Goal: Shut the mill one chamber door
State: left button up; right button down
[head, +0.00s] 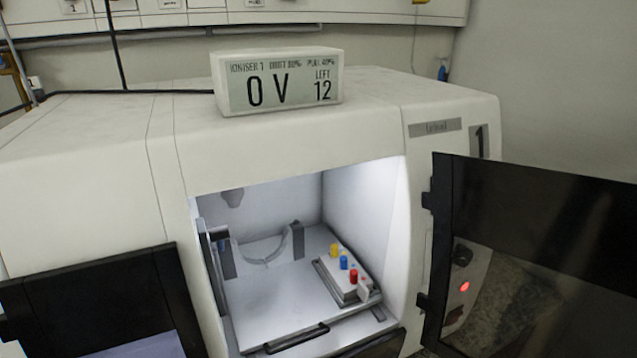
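The mill (290,145) is a large white cabinet with a grey label plate and the numeral 1 near its right corner. Its chamber door (560,220) is a dark, partly see-through panel with a black frame. It stands swung open to the right, with black hinge blocks (428,200) on its left edge by the cabinet. The chamber (275,285) is open and lit inside. Neither of my grippers shows in the head view.
Inside are a tray with a black handle (297,338) and a fixture block (348,280) with yellow, blue and red knobs. A display box (278,82) reading 0 V sits on top. A black-framed panel (100,305) stands lower left. A red light (465,287) shows at the door.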

aim_at(583, 228)
jog(key=u, duration=0.75)
jog(key=k, duration=1.15)
jog(key=z, duration=1.4)
jog(key=i, duration=0.5)
